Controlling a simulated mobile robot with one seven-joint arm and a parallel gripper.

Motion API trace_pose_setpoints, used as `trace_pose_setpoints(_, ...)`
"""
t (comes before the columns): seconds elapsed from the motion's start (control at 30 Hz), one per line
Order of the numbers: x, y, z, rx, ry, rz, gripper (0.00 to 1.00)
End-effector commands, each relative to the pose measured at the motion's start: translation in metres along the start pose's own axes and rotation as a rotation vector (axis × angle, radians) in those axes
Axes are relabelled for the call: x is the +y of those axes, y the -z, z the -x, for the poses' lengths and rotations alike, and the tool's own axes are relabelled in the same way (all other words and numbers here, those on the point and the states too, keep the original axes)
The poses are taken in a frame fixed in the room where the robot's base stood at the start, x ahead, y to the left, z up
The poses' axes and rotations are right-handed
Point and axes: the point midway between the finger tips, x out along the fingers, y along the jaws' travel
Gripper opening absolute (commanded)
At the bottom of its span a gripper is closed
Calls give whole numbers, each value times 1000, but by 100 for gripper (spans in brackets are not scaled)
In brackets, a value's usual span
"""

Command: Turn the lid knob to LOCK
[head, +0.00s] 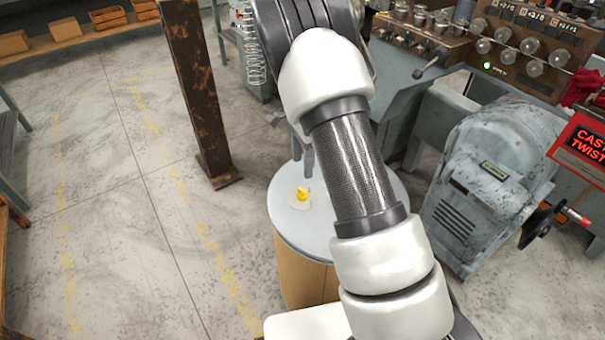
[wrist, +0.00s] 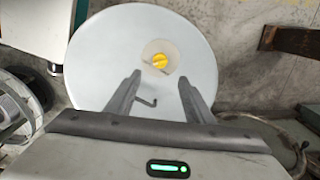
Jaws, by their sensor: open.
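The yellow lid knob (head: 302,194) sits on a pale round plate on the light grey lid (head: 288,222) of a tan drum (head: 300,275). In the wrist view the knob (wrist: 159,61) is beyond my fingertips, near the upper middle of the lid (wrist: 105,60). A small dark hook-shaped piece (wrist: 148,101) shows between the fingers. My gripper (wrist: 160,82) is open and empty, with its fingers apart over the lid, not touching the knob. In the head view my arm hides the right part of the lid and most of the gripper. Any LOCK marking is too small to read.
A rusty post (head: 200,90) stands left of the drum. A grey-blue machine (head: 490,180) with a handwheel stands to the right, by a red sign (head: 585,145). A control panel (head: 525,45) is at the upper right. The floor at left is clear.

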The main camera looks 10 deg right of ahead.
Motion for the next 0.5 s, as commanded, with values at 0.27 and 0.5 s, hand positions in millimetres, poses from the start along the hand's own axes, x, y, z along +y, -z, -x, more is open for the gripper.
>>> trace_pose_setpoints(0.27,-1,0,45,1,2,0,48)
trace_pose_setpoints(0.5,0,0,51,0,0,0,48)
